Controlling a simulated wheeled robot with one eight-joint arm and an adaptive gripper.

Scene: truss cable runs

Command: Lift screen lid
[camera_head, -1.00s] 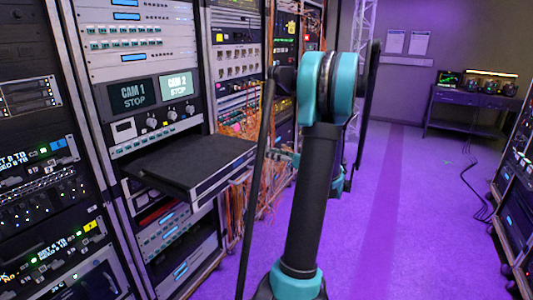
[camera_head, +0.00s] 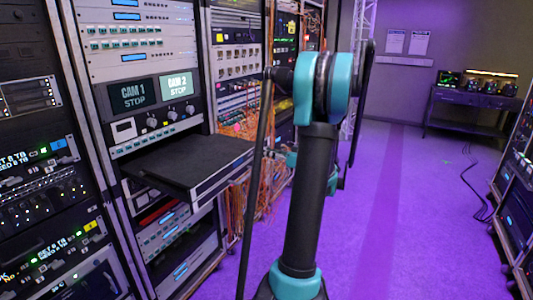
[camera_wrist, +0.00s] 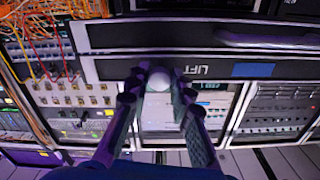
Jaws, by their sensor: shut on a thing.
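The black screen lid (camera_head: 190,160) lies flat on a drawer pulled out from the rack in the head view. In the wrist view the drawer front (camera_wrist: 130,68) carries an upside-down "LIFT" label and a blue patch. My gripper (camera_wrist: 158,82) is at its front edge, with its fingers closed around a pale round knob (camera_wrist: 157,81). The fingers hide how the knob joins the lid. In the head view my arm stands right of the drawer and the fingertips cannot be made out.
Racks with devices and the CAM 1 and CAM 2 screens (camera_head: 152,91) stand above and around the drawer. Loose orange cables (camera_head: 238,200) hang right of it. A desk (camera_head: 470,110) stands far back.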

